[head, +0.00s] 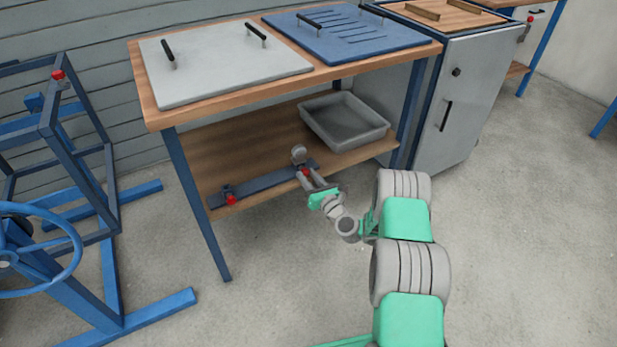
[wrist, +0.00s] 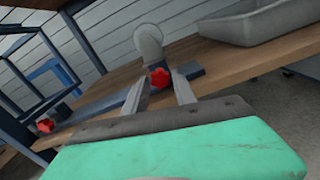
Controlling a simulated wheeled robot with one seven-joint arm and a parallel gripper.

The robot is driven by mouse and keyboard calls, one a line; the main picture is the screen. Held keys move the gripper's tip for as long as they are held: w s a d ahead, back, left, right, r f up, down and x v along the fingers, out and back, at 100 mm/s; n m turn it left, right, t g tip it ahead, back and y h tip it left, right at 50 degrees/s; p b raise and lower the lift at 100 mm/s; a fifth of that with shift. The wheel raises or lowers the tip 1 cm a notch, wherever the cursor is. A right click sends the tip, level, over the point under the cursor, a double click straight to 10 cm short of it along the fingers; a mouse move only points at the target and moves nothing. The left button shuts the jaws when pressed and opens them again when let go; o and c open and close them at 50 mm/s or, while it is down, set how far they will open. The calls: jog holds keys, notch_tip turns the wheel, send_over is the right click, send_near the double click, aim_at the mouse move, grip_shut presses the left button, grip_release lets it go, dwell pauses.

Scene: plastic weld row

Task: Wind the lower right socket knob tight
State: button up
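A dark blue-grey bar (head: 262,187) lies along the front of the bench's lower shelf with a red knob near each end. The right red knob (head: 306,171) is at my gripper (head: 309,177); the left red knob (head: 231,200) stands clear of it. In the wrist view the right knob (wrist: 159,78) shows between the spread fingertips of my gripper (wrist: 160,76), with a small gap on each side. No contact shows. The left knob (wrist: 46,125) is at the lower left there. A round pale grey disc (wrist: 148,42) stands just behind the right knob.
A grey tray (head: 345,122) sits on the lower shelf (head: 240,145) right of the bar. The bench top and legs (head: 196,205) frame the shelf. A blue frame with a handwheel (head: 40,250) stands left, a grey cabinet (head: 462,100) right. The floor in front is clear.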

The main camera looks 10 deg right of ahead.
grip_shut()
jog(key=shift+n, duration=0.4)
jog(key=n+b, duration=0.1)
jog(key=n, duration=0.3)
jog(key=shift+b, duration=0.4)
jog(key=n+b, duration=0.1)
jog(key=n, duration=0.3)
jog(key=shift+n, duration=0.4)
jog(key=shift+o, duration=2)
grip_release()
